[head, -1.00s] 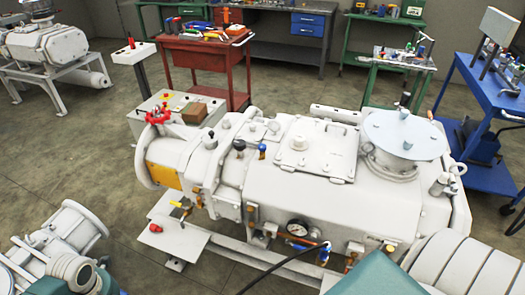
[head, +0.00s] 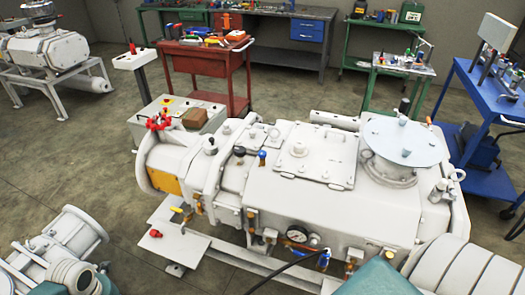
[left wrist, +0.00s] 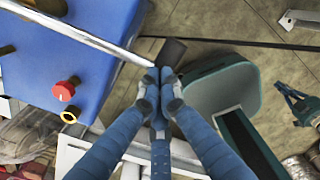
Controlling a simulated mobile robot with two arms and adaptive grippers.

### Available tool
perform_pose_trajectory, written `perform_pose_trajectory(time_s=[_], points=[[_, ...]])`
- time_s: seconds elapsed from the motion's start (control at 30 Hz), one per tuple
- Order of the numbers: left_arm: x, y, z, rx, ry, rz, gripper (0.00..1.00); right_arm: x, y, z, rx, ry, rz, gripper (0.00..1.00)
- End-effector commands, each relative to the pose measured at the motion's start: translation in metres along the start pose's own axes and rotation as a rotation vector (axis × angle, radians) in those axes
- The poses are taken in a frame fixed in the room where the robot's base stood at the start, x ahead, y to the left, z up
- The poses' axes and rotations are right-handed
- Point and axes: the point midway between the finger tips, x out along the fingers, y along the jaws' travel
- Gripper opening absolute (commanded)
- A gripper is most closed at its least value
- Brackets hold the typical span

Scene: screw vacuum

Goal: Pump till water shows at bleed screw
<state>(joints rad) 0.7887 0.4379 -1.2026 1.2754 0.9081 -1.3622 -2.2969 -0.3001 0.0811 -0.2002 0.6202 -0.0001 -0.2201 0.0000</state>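The large off-white pump (head: 265,195) stands across the middle of the head view. Along its lower front are a round pressure gauge (head: 297,233), brass fittings (head: 250,218) and a blue-handled fitting (head: 323,259) with a black hose (head: 285,267) beside it. I cannot tell which fitting is the bleed screw, and I see no water. My left gripper (left wrist: 160,74) shows in the left wrist view, its blue fingers together; a dark block (left wrist: 173,52) lies just past the tips, and I cannot tell whether they touch it. Neither gripper shows in the head view.
In the left wrist view a blue panel with a red knob (left wrist: 66,90) is at left and a teal-rimmed case (left wrist: 222,88) at right. In the head view a red tool cart (head: 207,62) and a blue cart (head: 485,100) stand behind the pump.

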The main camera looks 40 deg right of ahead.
Motion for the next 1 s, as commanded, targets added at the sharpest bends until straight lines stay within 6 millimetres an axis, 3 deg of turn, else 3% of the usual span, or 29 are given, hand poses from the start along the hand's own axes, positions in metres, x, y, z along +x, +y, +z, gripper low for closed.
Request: perform_pose_trajectory(time_s=[0.03, 0.8, 1.0], points=[[-0.011, 0.0, 0.001, -0.001, -0.002, 0.0, 0.0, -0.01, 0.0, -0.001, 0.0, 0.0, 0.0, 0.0], [-0.088, 0.001, 0.001, -0.001, -0.002, 0.001, 0.0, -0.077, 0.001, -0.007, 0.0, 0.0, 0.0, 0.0], [-0.098, 0.001, 0.001, -0.001, -0.002, 0.001, 0.0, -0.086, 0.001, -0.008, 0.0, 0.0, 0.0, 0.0]])
